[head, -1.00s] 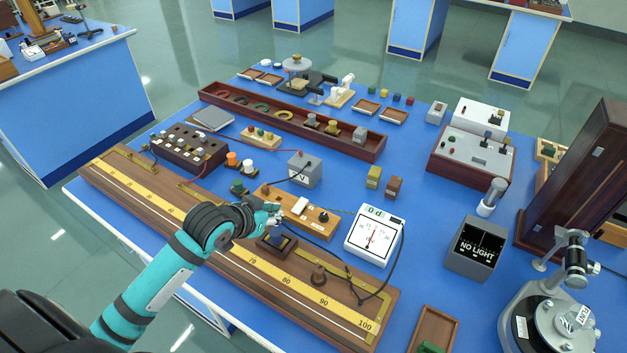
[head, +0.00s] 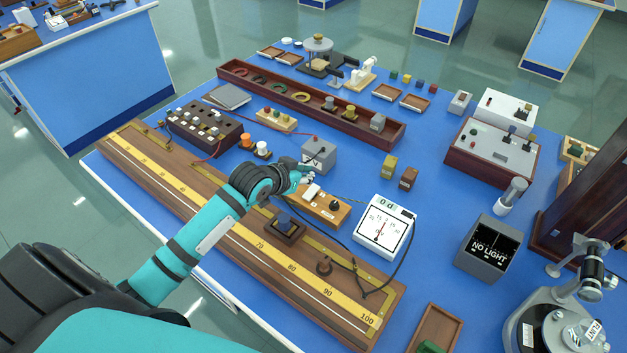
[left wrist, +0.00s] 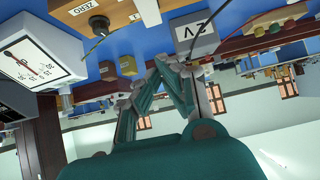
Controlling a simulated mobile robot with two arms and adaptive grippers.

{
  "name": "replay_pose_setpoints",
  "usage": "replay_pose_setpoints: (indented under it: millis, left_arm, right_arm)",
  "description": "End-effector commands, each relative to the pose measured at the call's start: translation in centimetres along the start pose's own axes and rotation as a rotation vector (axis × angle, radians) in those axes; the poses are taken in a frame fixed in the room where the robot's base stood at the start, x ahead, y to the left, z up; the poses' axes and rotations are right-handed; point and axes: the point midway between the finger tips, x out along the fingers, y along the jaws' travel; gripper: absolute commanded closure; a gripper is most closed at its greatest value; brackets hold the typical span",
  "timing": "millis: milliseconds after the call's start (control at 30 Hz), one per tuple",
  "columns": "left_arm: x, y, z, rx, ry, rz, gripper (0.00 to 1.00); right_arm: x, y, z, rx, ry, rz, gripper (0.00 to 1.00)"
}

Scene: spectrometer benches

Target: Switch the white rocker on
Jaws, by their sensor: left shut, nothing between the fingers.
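The white rocker (head: 312,191) sits on a small wooden block (head: 328,213) that also carries a black knob (head: 334,205). In the left wrist view the rocker (left wrist: 148,11) shows at the top edge, beside the block's ZERO label. My left gripper (head: 308,174) is shut and empty, just behind the rocker in the head view, close to the grey 2 V box (head: 318,153). Its closed fingers (left wrist: 166,66) in the left wrist view appear below the rocker and apart from it. Which way the rocker is tilted cannot be told. My right gripper is out of view.
A white meter (head: 385,226) stands right of the block, with a dark cable running by it. The long wooden scale board (head: 237,240) lies in front. A dark box of plugs (head: 203,127) is at left.

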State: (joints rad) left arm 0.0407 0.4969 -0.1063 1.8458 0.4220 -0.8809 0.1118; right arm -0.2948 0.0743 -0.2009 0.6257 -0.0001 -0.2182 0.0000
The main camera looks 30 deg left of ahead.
Motion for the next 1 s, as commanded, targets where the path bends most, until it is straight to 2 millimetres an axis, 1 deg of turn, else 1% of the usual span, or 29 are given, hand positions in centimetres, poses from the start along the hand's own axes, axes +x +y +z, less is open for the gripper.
replay_pose_setpoints:
  millis: [33, 67, 167, 200, 300, 400, 600, 867, 933, 1000]
  left_arm:
    - [1.1, 0.1, -0.2, -0.003, 0.000, 0.001, 1.00]
    - [1.7, 0.0, -0.2, -0.002, 0.000, 0.000, 1.00]
    - [3.6, 0.1, -0.1, -0.002, -0.001, 0.000, 1.00]
    - [4.1, 0.1, 0.3, -0.001, -0.003, 0.000, 1.00]
    - [5.1, 0.1, 1.5, -0.001, -0.004, 0.000, 1.00]
    - [5.8, 0.0, 2.2, 0.000, -0.001, 0.000, 1.00]
    - [6.4, 0.0, 2.8, 0.001, 0.001, 0.000, 1.00]
    - [6.4, 0.0, 2.8, 0.001, 0.000, 0.000, 1.00]
    - [6.5, 0.0, 2.6, 0.001, -0.013, 0.000, 1.00]
    - [6.7, 0.0, 2.5, 0.000, -0.051, 0.000, 1.00]
  right_arm:
    - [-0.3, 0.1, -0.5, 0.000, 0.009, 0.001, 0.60]
    - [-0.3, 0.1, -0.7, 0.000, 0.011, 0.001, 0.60]
    - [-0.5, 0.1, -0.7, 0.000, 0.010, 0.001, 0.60]
    - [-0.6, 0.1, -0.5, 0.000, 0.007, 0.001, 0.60]
    - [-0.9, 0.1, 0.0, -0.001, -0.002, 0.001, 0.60]
    - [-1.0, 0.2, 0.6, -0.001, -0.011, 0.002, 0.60]
    - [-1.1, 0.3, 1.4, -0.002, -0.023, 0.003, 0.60]
    - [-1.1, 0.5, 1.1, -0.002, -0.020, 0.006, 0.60]
    - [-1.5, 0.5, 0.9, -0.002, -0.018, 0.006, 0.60]
    - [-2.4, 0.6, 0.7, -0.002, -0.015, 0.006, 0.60]
